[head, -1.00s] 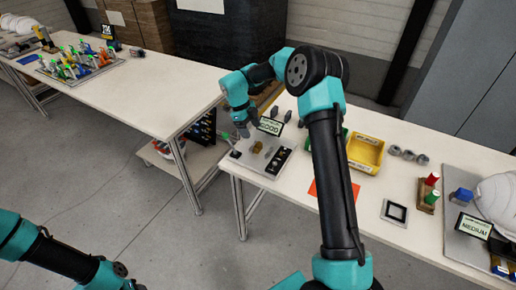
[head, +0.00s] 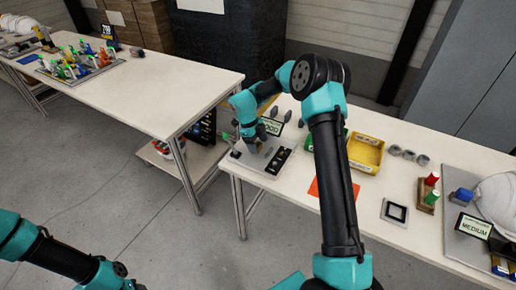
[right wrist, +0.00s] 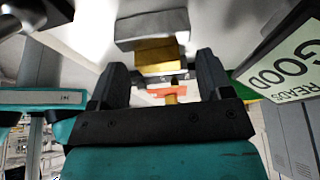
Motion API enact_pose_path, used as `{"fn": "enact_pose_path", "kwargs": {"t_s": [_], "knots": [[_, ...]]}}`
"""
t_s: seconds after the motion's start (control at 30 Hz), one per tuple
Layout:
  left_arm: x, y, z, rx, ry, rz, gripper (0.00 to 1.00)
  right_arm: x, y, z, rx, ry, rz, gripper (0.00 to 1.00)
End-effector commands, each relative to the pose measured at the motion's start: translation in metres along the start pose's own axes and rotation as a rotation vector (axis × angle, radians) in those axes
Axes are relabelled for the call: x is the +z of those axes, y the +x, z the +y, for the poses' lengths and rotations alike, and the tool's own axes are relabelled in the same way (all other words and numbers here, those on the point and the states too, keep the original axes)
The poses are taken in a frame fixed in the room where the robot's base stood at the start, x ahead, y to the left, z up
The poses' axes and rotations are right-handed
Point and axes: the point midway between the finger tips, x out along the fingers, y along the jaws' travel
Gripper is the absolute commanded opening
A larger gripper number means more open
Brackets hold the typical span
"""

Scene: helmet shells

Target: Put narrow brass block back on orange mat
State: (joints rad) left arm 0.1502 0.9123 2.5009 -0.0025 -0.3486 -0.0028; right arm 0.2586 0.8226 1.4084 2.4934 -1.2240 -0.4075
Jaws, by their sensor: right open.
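My right gripper (head: 258,139) is over the grey plate at the near-left end of the right-hand table. In the right wrist view its two fingers (right wrist: 162,72) are apart. A brass block (right wrist: 158,52) shows between and just beyond the fingertips, with a grey block or plate against it. I cannot tell whether the fingers touch it. In the head view the gripper largely hides that spot. The orange mat (head: 334,189) lies flat on the table, right of the plate, partly behind my right arm. Only part of my left arm shows, at lower left; its gripper is out of view.
A GOOD sign (head: 271,127) stands close to the right gripper. The plate (head: 263,163) also holds dark blocks. Right of my arm are a yellow bin (head: 365,153), grey rings (head: 408,155) and a black-framed square (head: 395,212). The table between mat and square is bare.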

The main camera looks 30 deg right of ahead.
Motion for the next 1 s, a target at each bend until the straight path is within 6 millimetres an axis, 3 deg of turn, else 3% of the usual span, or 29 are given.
{"fn": "enact_pose_path", "kwargs": {"t_s": [0.17,0.63,1.0], "knots": [[0.0000,0.0000,0.0000,0.000,0.000,0.000,0.43,0.0001,0.0140,0.0001,-0.001,-0.001,-0.001,0.72],[0.0000,0.0000,0.0000,0.000,0.000,0.000,0.43,0.0002,0.0143,0.0001,-0.001,-0.001,-0.001,0.72],[0.0000,0.0000,0.0000,0.000,0.000,0.000,0.43,0.0002,0.0143,0.0001,-0.001,-0.001,-0.001,0.37]]}}
